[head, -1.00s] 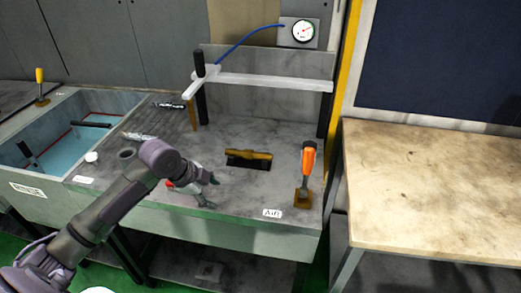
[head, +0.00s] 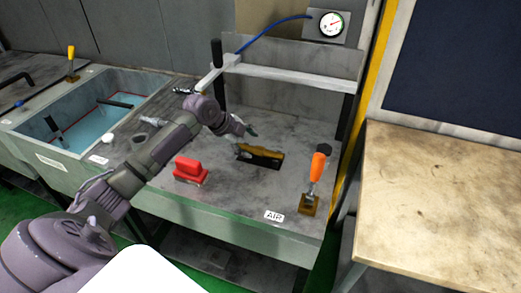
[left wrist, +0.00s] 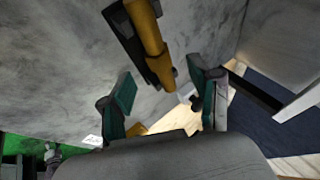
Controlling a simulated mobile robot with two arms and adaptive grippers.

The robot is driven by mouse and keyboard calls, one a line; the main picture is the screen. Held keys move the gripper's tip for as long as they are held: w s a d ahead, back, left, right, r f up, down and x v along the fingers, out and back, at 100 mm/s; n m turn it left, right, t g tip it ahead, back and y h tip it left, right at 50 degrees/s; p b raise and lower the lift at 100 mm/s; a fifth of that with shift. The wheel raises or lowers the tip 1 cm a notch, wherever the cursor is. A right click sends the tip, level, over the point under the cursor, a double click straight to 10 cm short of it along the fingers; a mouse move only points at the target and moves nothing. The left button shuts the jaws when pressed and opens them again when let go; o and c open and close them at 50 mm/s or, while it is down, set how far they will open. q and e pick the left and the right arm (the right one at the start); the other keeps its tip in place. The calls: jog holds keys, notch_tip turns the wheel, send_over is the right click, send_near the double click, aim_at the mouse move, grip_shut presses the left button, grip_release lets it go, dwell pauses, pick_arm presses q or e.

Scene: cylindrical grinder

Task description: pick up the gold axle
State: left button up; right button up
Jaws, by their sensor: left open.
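The gold axle (head: 262,152) lies on the grey bench top, with a dark part along its near side. In the left wrist view the gold axle (left wrist: 148,35) shows at the top middle, beyond the fingertips, with a dark piece along its left side. My left gripper (head: 243,128) is just left of and behind the axle in the head view. In the left wrist view my left gripper (left wrist: 160,88) has its two green-padded fingers apart with nothing between them. My right gripper is not in view.
A red block (head: 190,169) stands on the bench left of the axle. An orange-handled tool (head: 317,172) stands upright to the right. A white bar (head: 290,75) runs behind. A basin (head: 75,125) is at left, and a bare table (head: 450,190) at right.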

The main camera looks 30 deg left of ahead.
aim_at(258, 149)
pick_arm(q)
jog(key=shift+w+d+f, duration=0.15)
jog(key=shift+w, duration=0.05)
jog(key=p+x, duration=0.2)
jog(key=x, duration=0.2)
jog(key=shift+d+f, duration=0.1)
jog(key=shift+d, duration=0.1)
jog(key=shift+w+f, duration=0.15)
jog(key=shift+f, duration=0.15)
jog(key=shift+r, duration=0.1)
jog(key=c, duration=0.4)
grip_shut()
jog(key=shift+r, duration=0.1)
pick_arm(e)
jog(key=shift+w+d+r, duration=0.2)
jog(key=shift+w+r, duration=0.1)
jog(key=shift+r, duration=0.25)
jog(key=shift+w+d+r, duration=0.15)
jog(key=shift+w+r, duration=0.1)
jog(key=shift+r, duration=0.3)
